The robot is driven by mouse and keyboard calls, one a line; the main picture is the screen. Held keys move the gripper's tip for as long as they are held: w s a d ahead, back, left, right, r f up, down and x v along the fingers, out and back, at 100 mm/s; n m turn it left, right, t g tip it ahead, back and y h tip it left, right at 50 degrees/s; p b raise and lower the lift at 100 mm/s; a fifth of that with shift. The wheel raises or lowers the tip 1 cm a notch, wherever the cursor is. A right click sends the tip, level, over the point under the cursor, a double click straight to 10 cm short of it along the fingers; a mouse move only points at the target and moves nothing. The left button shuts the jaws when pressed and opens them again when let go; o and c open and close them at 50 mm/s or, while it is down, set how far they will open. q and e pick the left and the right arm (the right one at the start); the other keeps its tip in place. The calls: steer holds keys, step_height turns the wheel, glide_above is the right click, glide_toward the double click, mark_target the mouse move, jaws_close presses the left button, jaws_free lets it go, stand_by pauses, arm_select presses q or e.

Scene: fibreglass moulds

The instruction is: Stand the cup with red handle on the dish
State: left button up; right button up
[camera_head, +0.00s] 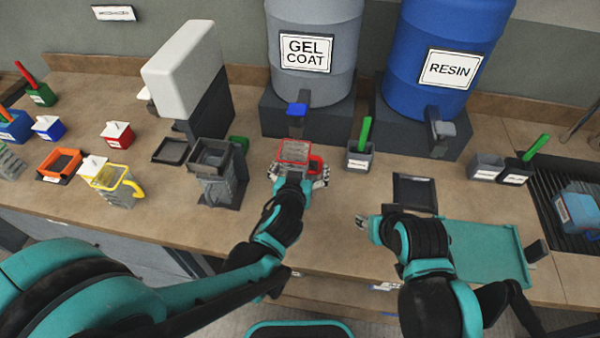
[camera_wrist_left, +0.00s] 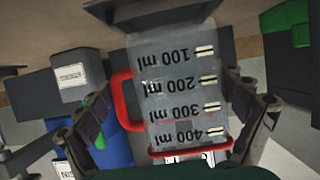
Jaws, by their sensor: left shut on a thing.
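The clear measuring cup with red handle (camera_head: 294,152) is in front of the GEL COAT drum, just below and before its blue tap. My left gripper (camera_head: 298,178) is shut on it. In the left wrist view the cup (camera_wrist_left: 180,90) sits between the two fingers, with its red handle (camera_wrist_left: 124,100) to the left. It looks empty and roughly upright; I cannot tell whether its base touches the bench. A black square dish (camera_head: 414,193) lies on the bench to the right, and it looks empty. My right gripper (camera_head: 366,222) is left of the teal tray; its fingers are unclear.
A teal tray (camera_head: 485,232) lies at the front right. A grey cup with green handle (camera_head: 360,155) stands between cup and dish. A dark stand with a grey container (camera_head: 212,158) and another black dish (camera_head: 170,150) are left. A yellow-handled cup (camera_head: 115,190) stands further left.

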arm_select(q)
steer(key=shift+w+d+f, duration=0.1)
steer(key=shift+w+d, duration=0.1)
steer(key=shift+w, duration=0.8)
arm_select(e)
steer(key=shift+f, duration=0.25)
arm_select(q)
steer(key=shift+w+f+b, duration=0.1)
steer(key=shift+f+b, duration=0.1)
steer(key=shift+b, duration=0.25)
arm_select(e)
steer(key=shift+f, duration=0.2)
arm_select(q)
steer(key=shift+f+b, duration=0.6)
steer(key=shift+f, duration=0.05)
arm_select(e)
steer(key=shift+f, duration=0.65)
arm_select(q)
steer(key=shift+f+b, duration=0.3)
arm_select(e)
steer(key=shift+f, duration=0.25)
arm_select(q)
steer(key=o, duration=0.8)
steer(key=shift+v, duration=6.05)
